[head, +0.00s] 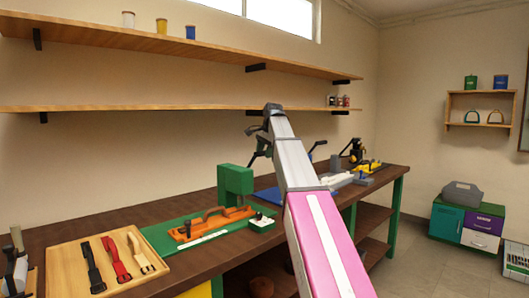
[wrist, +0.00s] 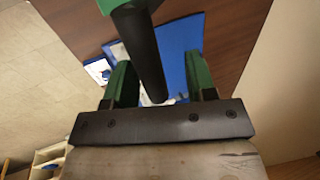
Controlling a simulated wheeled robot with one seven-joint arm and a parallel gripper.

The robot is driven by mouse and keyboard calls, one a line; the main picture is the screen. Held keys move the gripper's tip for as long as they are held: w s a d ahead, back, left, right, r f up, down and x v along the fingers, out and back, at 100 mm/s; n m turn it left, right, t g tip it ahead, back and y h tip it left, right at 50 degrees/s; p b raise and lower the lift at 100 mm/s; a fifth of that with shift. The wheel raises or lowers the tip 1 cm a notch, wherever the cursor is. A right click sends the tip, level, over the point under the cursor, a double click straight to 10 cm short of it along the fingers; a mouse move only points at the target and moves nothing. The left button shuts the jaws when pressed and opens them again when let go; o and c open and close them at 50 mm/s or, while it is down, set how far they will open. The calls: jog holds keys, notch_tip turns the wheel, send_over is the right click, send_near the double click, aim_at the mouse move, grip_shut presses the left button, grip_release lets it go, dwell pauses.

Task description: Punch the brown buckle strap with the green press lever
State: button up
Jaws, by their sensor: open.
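A thick black lever (wrist: 138,55) runs down between the fingers from a green part (wrist: 97,10) at the top of the wrist view. Whether either finger touches it is unclear. In the head view the gripper end is small and dark, above the bench.
A wooden tray (head: 62,262) with black, red and tan straps sits at the left of the bench. A blue mat (wrist: 185,45) lies below my gripper in the wrist view. More tools stand at the bench's far end. Two wall shelves (head: 190,107) run above.

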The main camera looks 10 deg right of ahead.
jog(key=v, duration=0.5)
jog(key=shift+s+r, duration=0.15)
jog(key=shift+r, duration=0.05)
dwell(0.5)
